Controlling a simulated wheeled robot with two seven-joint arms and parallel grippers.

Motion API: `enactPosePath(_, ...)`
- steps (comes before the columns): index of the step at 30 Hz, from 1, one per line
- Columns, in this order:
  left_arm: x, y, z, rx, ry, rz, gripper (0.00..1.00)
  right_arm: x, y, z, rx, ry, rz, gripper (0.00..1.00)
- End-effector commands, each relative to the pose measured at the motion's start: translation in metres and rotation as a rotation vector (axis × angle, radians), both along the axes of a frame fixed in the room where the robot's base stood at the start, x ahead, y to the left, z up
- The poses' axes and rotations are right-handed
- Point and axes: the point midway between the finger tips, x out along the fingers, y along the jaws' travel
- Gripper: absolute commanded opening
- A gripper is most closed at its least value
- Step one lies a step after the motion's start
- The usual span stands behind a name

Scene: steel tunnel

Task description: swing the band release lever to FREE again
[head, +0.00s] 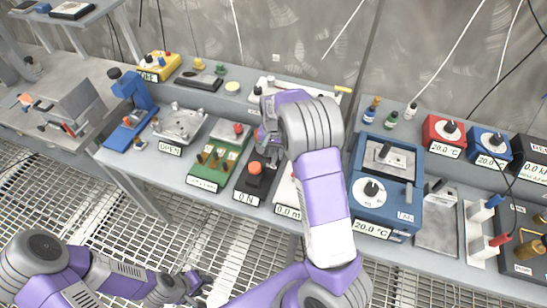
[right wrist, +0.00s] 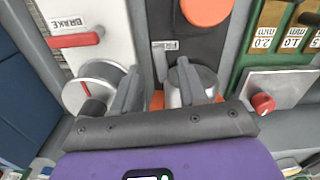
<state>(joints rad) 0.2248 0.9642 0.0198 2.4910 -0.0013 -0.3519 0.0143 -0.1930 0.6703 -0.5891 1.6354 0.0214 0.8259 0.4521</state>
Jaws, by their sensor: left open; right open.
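My right gripper (head: 268,150) hangs over the middle of the bench in the head view, behind the black unit marked ON. In the right wrist view the right gripper (right wrist: 158,85) is open, its two grey fingers apart. Between them a narrow grey bar (right wrist: 160,62) stands by a small label (right wrist: 170,45) starting with "FR"; this may be the band release lever, but its lower part is unclear. I cannot tell whether the fingers touch it. A little orange shows below. My left gripper (head: 192,285) is open and empty, low in front of the bench.
In the right wrist view, a white panel marked BRAKE with a red handle (right wrist: 75,40) lies left, an orange disc (right wrist: 207,10) above, and a red knob (right wrist: 263,103) right. In the head view, a green unit (head: 215,160) and a blue 20.0 °C unit (head: 385,205) flank the arm.

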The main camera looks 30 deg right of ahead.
Motion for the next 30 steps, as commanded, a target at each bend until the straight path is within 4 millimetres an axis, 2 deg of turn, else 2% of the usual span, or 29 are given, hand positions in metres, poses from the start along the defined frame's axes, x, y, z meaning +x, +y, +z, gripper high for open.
enactPosePath(3, 0.000, 0.000, -0.004, 0.000, 0.000, 0.000, 0.43, -0.001, 0.000, -0.018, 0.000, 0.003, -0.001, 0.43)
enactPosePath(6, 0.000, 0.000, -0.006, 0.000, 0.000, 0.000, 0.43, 0.000, 0.000, -0.026, 0.000, 0.000, 0.000, 0.43)
enactPosePath(16, 0.000, 0.000, -0.006, 0.000, 0.000, 0.000, 0.43, 0.000, 0.000, -0.030, 0.001, -0.001, 0.000, 0.43)
enactPosePath(24, 0.000, 0.000, -0.006, 0.000, 0.000, 0.000, 0.43, 0.000, 0.000, -0.030, 0.000, -0.001, 0.000, 0.03)
enactPosePath(25, 0.000, 0.000, -0.006, 0.000, 0.000, 0.000, 0.43, 0.000, 0.000, -0.030, 0.000, -0.001, 0.000, 0.00)
enactPosePath(30, 0.000, 0.000, -0.003, 0.000, 0.000, 0.000, 0.43, 0.000, 0.000, -0.029, 0.000, 0.000, -0.013, 0.00)
